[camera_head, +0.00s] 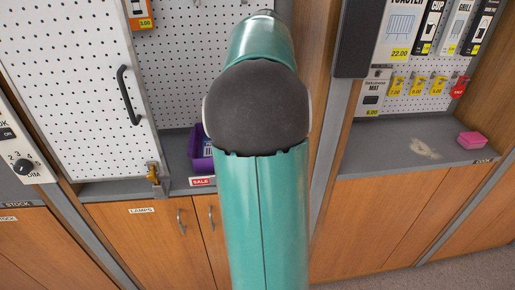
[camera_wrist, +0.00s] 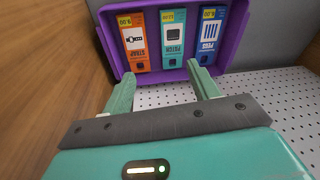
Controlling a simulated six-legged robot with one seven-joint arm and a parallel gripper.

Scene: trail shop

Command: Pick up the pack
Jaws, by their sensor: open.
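Three packs stand side by side in a purple bin (camera_wrist: 242,40) in the wrist view. They are an orange pack (camera_wrist: 134,42), a teal pack (camera_wrist: 174,38) and a blue pack (camera_wrist: 209,36). My gripper (camera_wrist: 160,70) is open and empty, its two fingers pointing at the bin's near edge, roughly in line with the teal pack. Whether the fingertips touch the bin I cannot tell. In the head view the purple bin (camera_head: 199,160) shows on the shelf, partly hidden behind my arm, which also hides my gripper.
A white pegboard door (camera_head: 75,85) with a dark handle stands at the left. A small pink box (camera_head: 472,140) sits on the right grey counter (camera_head: 385,150), which is otherwise mostly clear. Wooden cabinets (camera_head: 150,240) are below.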

